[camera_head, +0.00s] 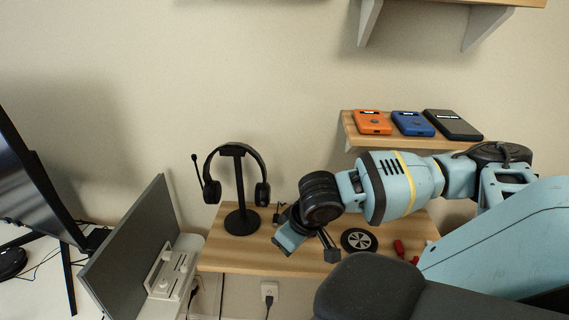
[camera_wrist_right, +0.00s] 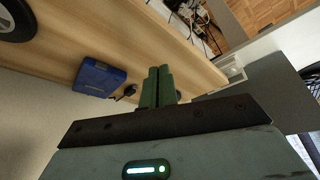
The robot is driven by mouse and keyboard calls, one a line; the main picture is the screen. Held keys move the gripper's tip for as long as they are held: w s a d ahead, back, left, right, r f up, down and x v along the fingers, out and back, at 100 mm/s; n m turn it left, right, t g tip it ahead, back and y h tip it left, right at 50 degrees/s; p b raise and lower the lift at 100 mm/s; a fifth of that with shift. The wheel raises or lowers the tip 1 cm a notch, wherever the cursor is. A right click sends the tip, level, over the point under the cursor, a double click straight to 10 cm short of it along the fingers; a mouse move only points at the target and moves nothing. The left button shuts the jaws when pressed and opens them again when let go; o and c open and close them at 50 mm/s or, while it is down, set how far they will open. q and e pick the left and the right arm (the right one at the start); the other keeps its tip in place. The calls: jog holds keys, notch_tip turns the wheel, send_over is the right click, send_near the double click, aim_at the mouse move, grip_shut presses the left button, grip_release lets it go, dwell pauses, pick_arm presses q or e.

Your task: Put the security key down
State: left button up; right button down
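My right gripper (camera_head: 281,247) reaches in from the right and hangs over the wooden desk shelf (camera_head: 225,257). In the right wrist view its two green fingers (camera_wrist_right: 158,84) lie side by side with only a thin line between them. No security key can be made out between them, though a small thing there could be hidden. A small black item (camera_wrist_right: 125,92) lies on the wood beside the fingers; it also shows near the headset stand in the head view (camera_head: 278,214). I cannot tell if it is the security key. My left gripper is not in view.
A headset on a black stand (camera_head: 241,190) is left of the gripper. A blue box (camera_wrist_right: 97,77) lies near the wall. A black wheel-like disc (camera_head: 359,240) and a red tool (camera_head: 399,249) are to the right. A grey panel (camera_head: 133,250) stands at the left.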

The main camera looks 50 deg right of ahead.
jog(key=shift+w+d+f, duration=0.15)
jog(key=shift+w+d, duration=0.95)
jog(key=shift+w+d+f, duration=0.15)
jog(key=shift+w+d, duration=0.9)
jog(key=shift+w, duration=0.05)
jog(key=shift+s+f, duration=0.1)
jog(key=shift+f, duration=1.65)
jog(key=shift+f, duration=0.1)
jog(key=c, duration=1.7)
grip_release()
